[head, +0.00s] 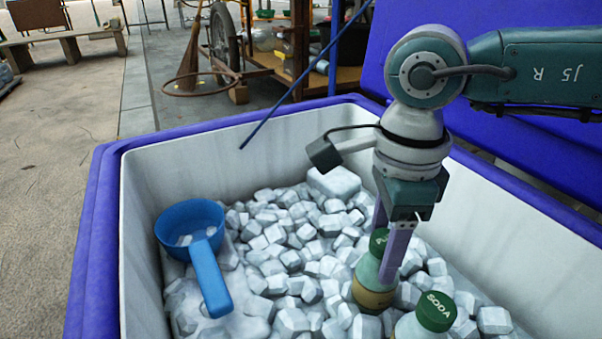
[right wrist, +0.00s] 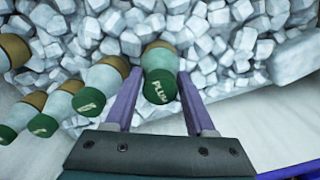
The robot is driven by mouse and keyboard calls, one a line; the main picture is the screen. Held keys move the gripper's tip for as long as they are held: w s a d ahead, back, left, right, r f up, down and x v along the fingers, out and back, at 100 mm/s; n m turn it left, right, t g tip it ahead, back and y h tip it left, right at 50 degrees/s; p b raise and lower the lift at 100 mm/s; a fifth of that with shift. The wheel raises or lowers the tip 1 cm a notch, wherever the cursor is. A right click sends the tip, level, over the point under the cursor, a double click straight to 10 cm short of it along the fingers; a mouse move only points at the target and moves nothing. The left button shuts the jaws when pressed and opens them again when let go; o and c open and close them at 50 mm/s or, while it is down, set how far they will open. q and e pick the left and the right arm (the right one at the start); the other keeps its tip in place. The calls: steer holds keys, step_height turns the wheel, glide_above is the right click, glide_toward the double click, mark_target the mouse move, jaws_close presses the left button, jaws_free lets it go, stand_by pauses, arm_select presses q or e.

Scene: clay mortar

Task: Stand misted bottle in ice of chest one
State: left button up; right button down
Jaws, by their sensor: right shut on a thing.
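A misted pale-green bottle (head: 370,280) with a tan label and a green cap stands upright in the ice (head: 290,255) of the open chest (head: 170,160). Its lower part is hidden among the ice cubes. My right gripper (head: 383,255) points down and is shut on this bottle, with a purple finger on each side of its upper part. In the right wrist view the bottle's cap (right wrist: 160,88) reads "PLU" and lies between the fingers. My left gripper is not in view.
A bottle with a "SODA" cap (head: 435,312) stands close beside the held one. Several similar bottles (right wrist: 103,78) form a row in the right wrist view. A blue scoop (head: 195,235) lies on the ice at left. The chest's blue lid (head: 540,165) stands open behind my arm.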

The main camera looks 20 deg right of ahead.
steer(key=shift+f, duration=0.25)
jaws_free()
stand_by(0.3)
step_height(320, 180, up, 27)
steer(key=p, duration=2.3)
steer(key=shift+p, duration=0.4)
